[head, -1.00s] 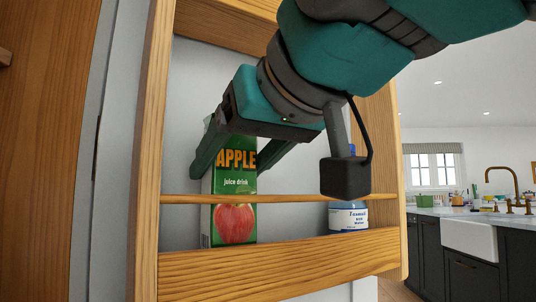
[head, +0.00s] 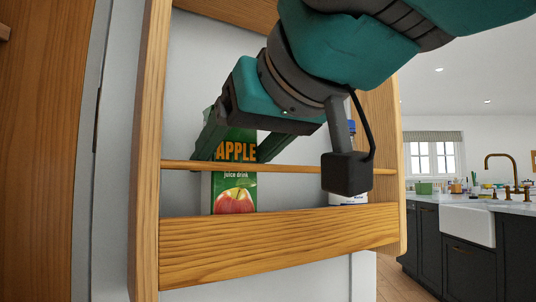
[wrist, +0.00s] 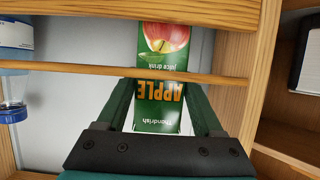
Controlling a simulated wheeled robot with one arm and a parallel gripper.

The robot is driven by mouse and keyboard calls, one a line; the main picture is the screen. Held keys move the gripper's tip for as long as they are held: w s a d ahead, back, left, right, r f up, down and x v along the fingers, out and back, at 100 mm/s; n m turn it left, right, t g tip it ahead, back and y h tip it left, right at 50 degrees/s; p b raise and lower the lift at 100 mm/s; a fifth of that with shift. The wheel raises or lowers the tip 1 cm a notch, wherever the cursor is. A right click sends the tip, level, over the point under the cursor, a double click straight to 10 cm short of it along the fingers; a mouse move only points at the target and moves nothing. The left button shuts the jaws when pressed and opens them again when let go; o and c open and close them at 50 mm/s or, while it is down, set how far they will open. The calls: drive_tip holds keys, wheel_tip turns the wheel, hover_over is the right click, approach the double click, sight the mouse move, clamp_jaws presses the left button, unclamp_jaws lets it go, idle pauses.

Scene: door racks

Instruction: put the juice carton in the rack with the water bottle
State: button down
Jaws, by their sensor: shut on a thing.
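The green juice carton (head: 235,180), with APPLE lettering and a red apple picture, stands upright inside the wooden door rack (head: 265,248), behind its thin rail (head: 280,168) and front board. My gripper (head: 232,148) is shut on the carton's upper part, with one finger on each side. In the wrist view the carton (wrist: 161,100) shows upside down between the fingers. The water bottle (head: 348,198) stands in the same rack to the right, mostly hidden by my wrist; it also shows in the wrist view (wrist: 14,65). The front board hides the carton's base, so I cannot tell whether it touches the rack floor.
The rack's left side post (head: 148,150) is close to the carton. Free room lies between the carton and the bottle. A kitchen counter with a white sink (head: 467,224) is farther back at right.

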drive_tip(key=shift+f, duration=0.5)
unclamp_jaws()
drive_tip(key=shift+r, duration=0.1)
